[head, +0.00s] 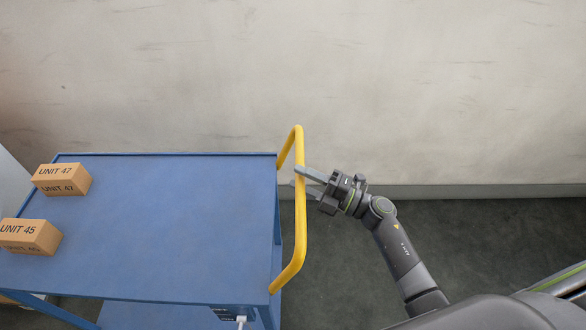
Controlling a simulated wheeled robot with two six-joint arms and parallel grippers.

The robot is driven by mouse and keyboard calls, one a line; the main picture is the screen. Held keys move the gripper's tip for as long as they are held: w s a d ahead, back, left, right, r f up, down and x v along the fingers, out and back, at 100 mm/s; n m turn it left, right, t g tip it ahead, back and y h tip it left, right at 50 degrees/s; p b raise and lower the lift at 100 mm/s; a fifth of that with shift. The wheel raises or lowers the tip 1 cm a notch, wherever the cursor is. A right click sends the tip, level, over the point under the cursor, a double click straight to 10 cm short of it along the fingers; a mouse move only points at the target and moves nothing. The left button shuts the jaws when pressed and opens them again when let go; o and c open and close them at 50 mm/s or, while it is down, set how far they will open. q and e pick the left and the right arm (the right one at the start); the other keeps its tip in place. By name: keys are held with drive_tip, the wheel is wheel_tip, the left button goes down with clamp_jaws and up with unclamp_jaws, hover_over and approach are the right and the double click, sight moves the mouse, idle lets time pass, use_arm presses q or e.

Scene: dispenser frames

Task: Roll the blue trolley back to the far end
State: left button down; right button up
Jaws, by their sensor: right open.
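The blue trolley (165,225) stands at the left of the head view, with a flat blue top and a lower shelf partly showing. Its yellow push handle (300,220) rises at its right end. My right gripper (300,178) is at the upper part of the handle, coming from the right. Its fingers are apart, and one finger overlaps the yellow bar in the picture. I cannot tell whether they touch the bar. My left gripper is not in view.
Two cardboard boxes, UNIT 47 (62,180) and UNIT 45 (30,237), lie on the left part of the trolley top. A pale wall (400,90) with a grey skirting runs behind the trolley. Dark floor (480,235) is bare to the right.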

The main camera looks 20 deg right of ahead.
drive_tip(key=shift+x, duration=1.35)
drive_tip(key=shift+c, duration=0.4)
clamp_jaws()
